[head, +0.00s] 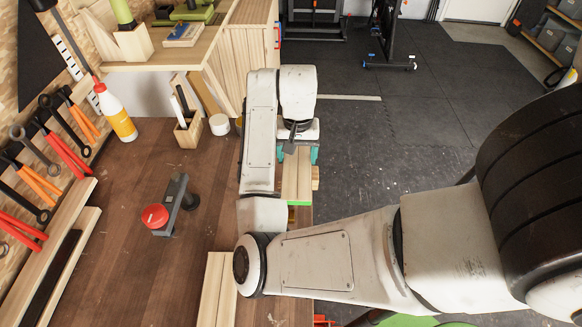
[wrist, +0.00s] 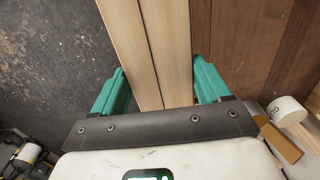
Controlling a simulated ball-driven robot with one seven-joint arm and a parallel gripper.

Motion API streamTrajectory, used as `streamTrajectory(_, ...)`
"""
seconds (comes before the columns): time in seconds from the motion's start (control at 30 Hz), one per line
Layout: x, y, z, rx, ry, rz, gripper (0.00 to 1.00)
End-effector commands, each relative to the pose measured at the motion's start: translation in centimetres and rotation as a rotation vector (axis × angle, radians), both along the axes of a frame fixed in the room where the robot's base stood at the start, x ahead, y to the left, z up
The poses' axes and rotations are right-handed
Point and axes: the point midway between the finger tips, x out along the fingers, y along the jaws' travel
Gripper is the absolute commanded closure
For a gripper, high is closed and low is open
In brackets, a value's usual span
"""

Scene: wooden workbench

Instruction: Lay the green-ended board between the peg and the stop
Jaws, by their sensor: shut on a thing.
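The green-ended board (head: 297,185) is pale wood with a groove along it. Its green end (head: 299,203) faces the near side, at the bench's right edge. My gripper (head: 299,154) is shut on the board, with teal fingers on its two long sides. In the wrist view the board (wrist: 155,50) runs away between the fingers (wrist: 162,80), with floor on its left and bench on its right. I cannot tell which parts are the peg and stop.
Another pale board (head: 214,290) lies at the bench's near side. My arm hides part of the bench. A glue bottle (head: 116,112), a wooden holder (head: 187,130) and a white roll (head: 219,124) stand at the back. Bench (head: 130,265) around the fixture is mostly clear.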

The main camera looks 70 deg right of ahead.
Motion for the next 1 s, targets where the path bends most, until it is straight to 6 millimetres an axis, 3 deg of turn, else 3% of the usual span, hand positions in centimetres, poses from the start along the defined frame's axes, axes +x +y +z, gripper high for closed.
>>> streamTrajectory(0.03,0.4,-0.2,-1.0,0.0,0.003,0.001,0.6)
streamTrajectory(0.33,2.1,-0.9,-3.0,0.002,0.002,0.001,0.6)
streamTrajectory(0.53,2.0,-0.7,-5.2,0.002,0.002,0.001,0.6)
streamTrajectory(0.97,2.0,-0.8,-6.0,0.0,0.0,0.0,0.6)
streamTrajectory(1.0,2.0,-0.8,-5.9,0.0,-0.001,0.0,0.2)
